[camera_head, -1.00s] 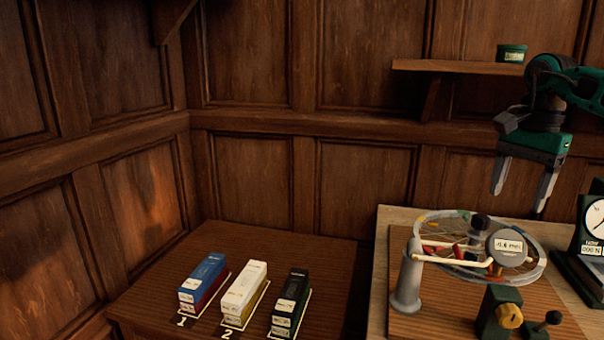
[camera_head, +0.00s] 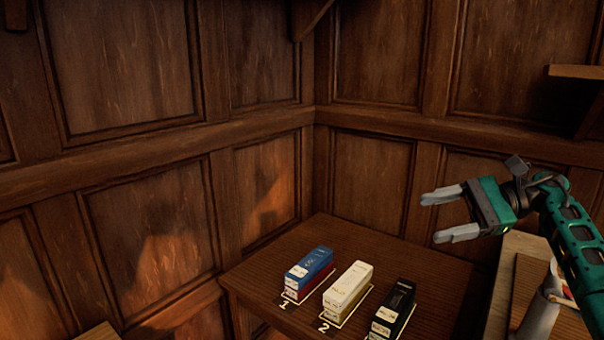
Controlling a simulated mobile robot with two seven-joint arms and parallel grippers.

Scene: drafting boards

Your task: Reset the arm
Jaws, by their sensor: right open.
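My right gripper (camera_head: 442,215) is at the right of the head view. It is open and empty, with its two grey fingers pointing left. It appears in front of the wood panelling, above the dark table in the picture. My right arm (camera_head: 574,233), green and dark, comes in from the right edge. My left gripper and left arm are not in view.
On the dark wooden table (camera_head: 257,285) stand a blue box (camera_head: 309,264), a white box (camera_head: 348,287) and a black box (camera_head: 393,309). Marks 1 and 2 show by the first two. A lighter bench (camera_head: 508,270) and grey post (camera_head: 540,315) are at right. A shelf (camera_head: 580,71) is above.

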